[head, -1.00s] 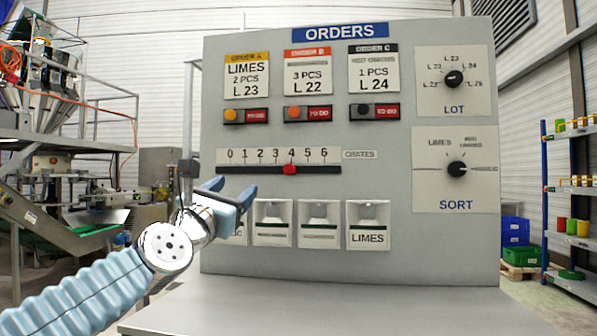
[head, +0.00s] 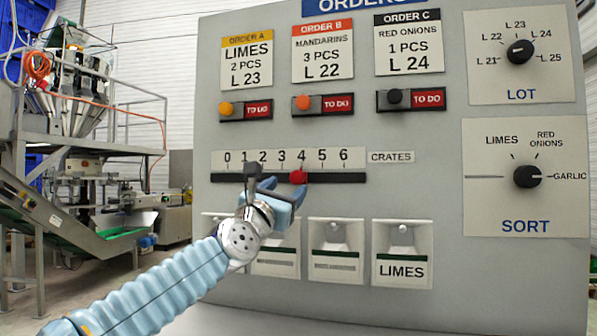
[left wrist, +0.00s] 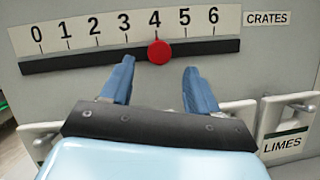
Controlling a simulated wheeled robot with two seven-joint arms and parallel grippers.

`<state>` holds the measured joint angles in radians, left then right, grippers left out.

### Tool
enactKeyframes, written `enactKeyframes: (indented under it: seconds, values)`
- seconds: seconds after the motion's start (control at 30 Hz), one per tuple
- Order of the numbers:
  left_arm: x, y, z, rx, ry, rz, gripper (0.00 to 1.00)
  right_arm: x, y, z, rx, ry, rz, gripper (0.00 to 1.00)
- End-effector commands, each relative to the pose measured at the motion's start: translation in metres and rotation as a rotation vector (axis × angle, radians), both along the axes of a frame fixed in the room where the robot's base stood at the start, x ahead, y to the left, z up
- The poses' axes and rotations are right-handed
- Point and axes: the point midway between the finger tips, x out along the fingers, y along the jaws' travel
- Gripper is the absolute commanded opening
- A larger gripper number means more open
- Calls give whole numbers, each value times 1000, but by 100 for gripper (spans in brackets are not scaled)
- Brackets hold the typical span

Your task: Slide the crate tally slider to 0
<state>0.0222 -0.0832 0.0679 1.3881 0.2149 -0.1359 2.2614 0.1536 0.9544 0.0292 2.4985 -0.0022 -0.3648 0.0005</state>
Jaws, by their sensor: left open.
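The crate tally slider has a red knob (head: 298,177) on a black track (head: 340,178) under a white scale numbered 0 to 6. The knob stands at 4. In the left wrist view the red knob (left wrist: 159,52) also sits under the 4. My left gripper (head: 270,185) is just in front of the panel, near the track and left of the knob in the head view. In the left wrist view its two blue fingers (left wrist: 156,77) are apart, with the knob beyond and between their tips. The fingers do not visibly touch the knob. My right gripper is not in view.
Below the track is a row of white dispensers, one labelled LIMES (head: 402,255). Above are the order cards and TO DO switches (head: 325,103). The LOT dial (head: 520,51) and SORT dial (head: 527,176) are to the right. The panel around the track is flat.

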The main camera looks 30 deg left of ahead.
Motion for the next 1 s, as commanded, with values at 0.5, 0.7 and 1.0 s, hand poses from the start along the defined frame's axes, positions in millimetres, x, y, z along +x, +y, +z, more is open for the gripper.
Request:
enactKeyframes:
  seconds: [0.5,0.7,1.0]
  values:
    - [69,9,28,-1,0,1,60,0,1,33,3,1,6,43]
    - [69,10,28,-1,0,1,60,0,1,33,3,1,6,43]
    - [69,9,28,-1,0,0,22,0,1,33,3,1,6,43]
